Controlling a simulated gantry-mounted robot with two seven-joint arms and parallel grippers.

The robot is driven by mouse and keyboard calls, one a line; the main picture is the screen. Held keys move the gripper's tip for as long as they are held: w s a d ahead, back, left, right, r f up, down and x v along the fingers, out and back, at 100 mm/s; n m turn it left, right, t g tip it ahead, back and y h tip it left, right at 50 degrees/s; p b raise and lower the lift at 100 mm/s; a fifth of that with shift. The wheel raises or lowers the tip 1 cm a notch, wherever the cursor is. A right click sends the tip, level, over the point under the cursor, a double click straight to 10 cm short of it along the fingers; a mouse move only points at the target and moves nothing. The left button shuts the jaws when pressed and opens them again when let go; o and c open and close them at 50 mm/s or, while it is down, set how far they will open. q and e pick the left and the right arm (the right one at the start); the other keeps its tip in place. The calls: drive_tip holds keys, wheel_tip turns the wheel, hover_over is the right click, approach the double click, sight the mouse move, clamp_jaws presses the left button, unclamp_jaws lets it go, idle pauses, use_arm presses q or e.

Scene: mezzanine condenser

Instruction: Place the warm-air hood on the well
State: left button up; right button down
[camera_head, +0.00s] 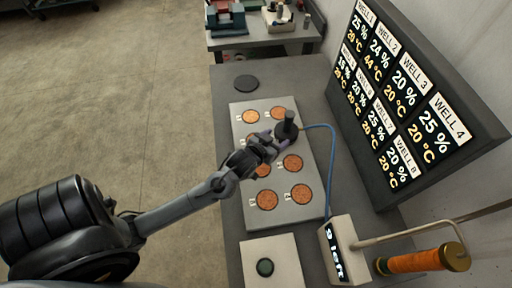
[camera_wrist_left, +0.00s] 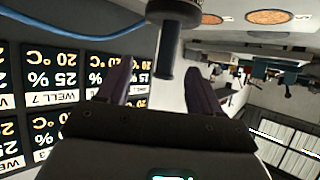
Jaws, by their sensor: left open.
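The warm-air hood (camera_head: 287,128), dark with an upright post, stands on the right side of the pale well plate (camera_head: 281,214), over the second-row well. A blue hose runs from it. Orange wells show around it, such as one nearer me (camera_head: 292,162). My left gripper (camera_head: 266,144), with purple fingers, is open just left of the hood. In the left wrist view, the hood's post (camera_wrist_left: 168,52) reaches between the spread fingers (camera_wrist_left: 157,85); I cannot tell if they touch it. The well under the hood is hidden. My right gripper is not in view.
A tilted display board (camera_head: 405,100) stands right of the plate; it shows 44 °C for well 2. A box reading "9 left" (camera_head: 338,250) and an orange roll (camera_head: 415,261) are at front right. A black disc (camera_head: 246,82) lies on clear bench at the far end.

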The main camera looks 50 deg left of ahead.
use_arm(q)
drive_tip(key=s+d+f+m+g, duration=0.1)
drive_tip(key=s+d, duration=0.1)
drive_tip(key=s, duration=0.1)
drive_tip(key=s+d+f+g+h, duration=0.1)
drive_tip(key=s+d+g, duration=0.1)
drive_tip(key=s+d, duration=0.1)
drive_tip(key=s+d+f+m+g+h, duration=0.1)
drive_tip(key=s+d, duration=0.2)
drive_tip(key=s, duration=0.2)
drive_tip(key=shift+s+f+m+g, duration=0.15)
drive_tip(key=shift+f+m+g, duration=0.15)
drive_tip(key=shift+f, duration=0.05)
drive_tip(key=s+d+m+g+h, duration=0.1)
drive_tip(key=s+d+g, duration=0.3)
drive_tip(key=s, duration=0.7)
drive_tip(key=shift+r+m, duration=0.25)
drive_tip(key=shift+m, duration=0.35)
